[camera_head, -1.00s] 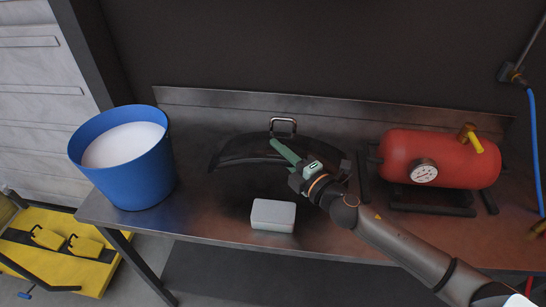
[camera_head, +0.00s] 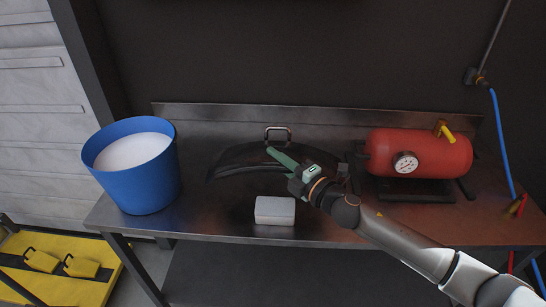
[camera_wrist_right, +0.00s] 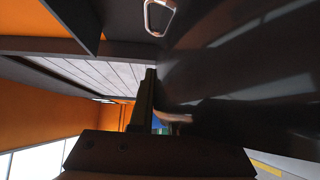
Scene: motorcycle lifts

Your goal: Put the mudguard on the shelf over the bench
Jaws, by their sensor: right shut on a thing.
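The mudguard (camera_head: 232,162) is a black, curved, glossy piece with a small metal handle (camera_head: 278,130) at its top edge, at the middle of the bench (camera_head: 215,216). My right gripper (camera_head: 277,156) has green fingers and is shut on the mudguard near that handle. I cannot tell whether the mudguard touches the bench top. In the right wrist view the mudguard (camera_wrist_right: 245,75) fills the right side as a dark sheet, with the handle (camera_wrist_right: 158,17) at the top. The shelf over the bench cannot be made out. My left gripper is out of view.
A blue bucket (camera_head: 140,189) with white contents stands at the bench's left end. A pale box (camera_head: 275,211) lies in front of the mudguard. A red tank (camera_head: 425,153) with a gauge stands to the right. A blue hose (camera_head: 500,130) hangs at the right. Yellow equipment (camera_head: 60,280) is at lower left.

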